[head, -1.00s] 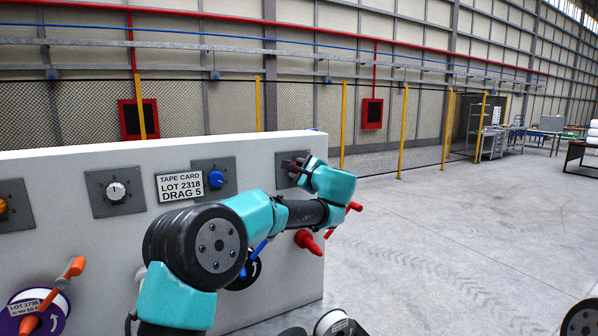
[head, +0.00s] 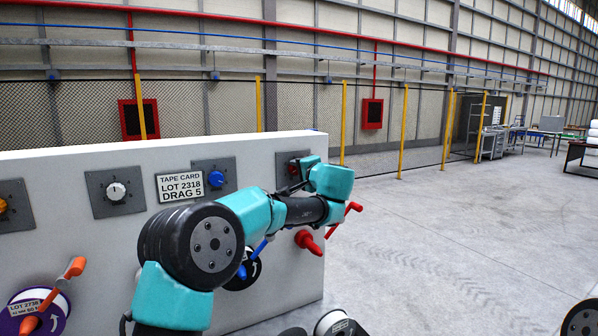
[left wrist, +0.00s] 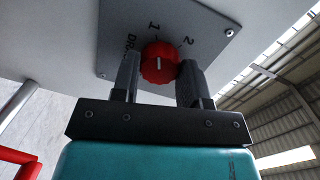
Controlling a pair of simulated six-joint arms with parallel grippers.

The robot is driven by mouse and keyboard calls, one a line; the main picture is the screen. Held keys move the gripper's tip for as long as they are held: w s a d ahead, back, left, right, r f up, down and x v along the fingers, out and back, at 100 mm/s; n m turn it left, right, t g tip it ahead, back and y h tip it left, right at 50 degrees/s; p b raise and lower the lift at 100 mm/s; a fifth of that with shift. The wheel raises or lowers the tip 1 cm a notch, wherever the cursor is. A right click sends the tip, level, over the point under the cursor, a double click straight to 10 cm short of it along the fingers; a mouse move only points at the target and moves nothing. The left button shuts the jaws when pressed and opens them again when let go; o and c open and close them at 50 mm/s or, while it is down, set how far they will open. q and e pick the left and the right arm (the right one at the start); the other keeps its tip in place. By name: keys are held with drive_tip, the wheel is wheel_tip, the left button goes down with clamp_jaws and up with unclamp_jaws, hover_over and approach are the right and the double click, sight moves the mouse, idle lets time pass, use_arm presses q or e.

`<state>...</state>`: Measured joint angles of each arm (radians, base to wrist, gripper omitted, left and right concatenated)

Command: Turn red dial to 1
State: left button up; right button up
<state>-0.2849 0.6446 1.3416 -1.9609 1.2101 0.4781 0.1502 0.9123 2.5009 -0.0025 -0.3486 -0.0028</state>
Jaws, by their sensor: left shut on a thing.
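The red dial (left wrist: 160,62) sits on a grey plate (left wrist: 205,28) printed with 1, 2 and DRAG. My left gripper (left wrist: 160,78) is shut on the dial, one finger on each side of it. The dial's white mark points up in the left wrist view, close to the 1 and slightly towards the 2; I cannot tell whether it is exactly on the 1. In the head view, my left gripper (head: 290,186) reaches the plate (head: 301,156) at the right end of the white panel, and the dial is mostly hidden. My right gripper is not in view.
The white panel (head: 70,165) also carries a blue dial (head: 216,179), a white dial (head: 116,191) and a tape card (head: 180,187). A red handle (head: 307,241) sticks out below my left wrist. An orange-handled purple reel (head: 50,322) is at lower left. Open floor lies right.

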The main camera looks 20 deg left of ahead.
use_arm(q)
drive_tip(key=shift+n, duration=0.7)
drive_tip(key=o, duration=0.9)
drive_tip(key=v, duration=1.7)
drive_tip(key=shift+s+d+r, duration=0.1)
drive_tip(key=shift+s+r, duration=0.05)
drive_tip(key=shift+s, duration=0.05)
